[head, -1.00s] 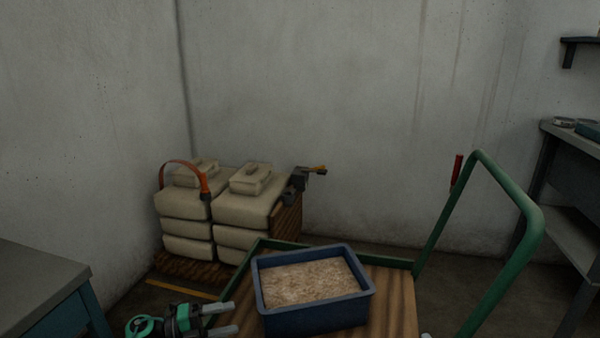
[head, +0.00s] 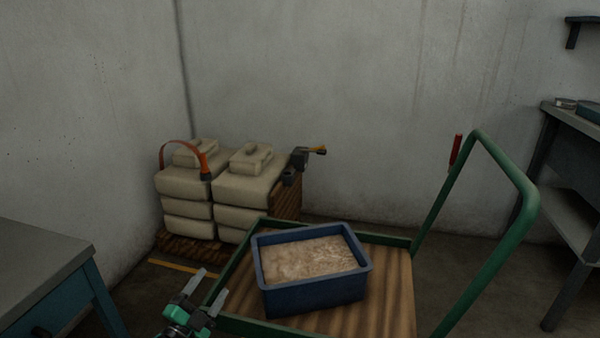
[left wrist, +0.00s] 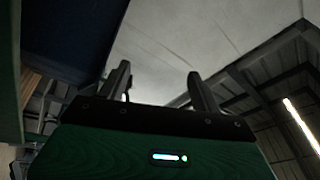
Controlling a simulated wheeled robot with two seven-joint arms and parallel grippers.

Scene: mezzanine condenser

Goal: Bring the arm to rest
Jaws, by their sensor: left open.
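My left gripper (head: 206,290) is at the bottom of the head view, left of the cart, with its two fingers apart and pointing up and away. Nothing is between the fingers. In the left wrist view the open fingers (left wrist: 162,82) point up toward the pale wall and the ceiling, with empty space between them. My right gripper shows in neither view.
A green-framed cart (head: 392,300) with a wooden deck carries a blue bin (head: 315,297) of pale grainy material. Stacked beige sacks (head: 185,184) stand on a pallet behind. A grey-topped bench (head: 40,262) is at left, a dark shelf unit (head: 565,150) at right.

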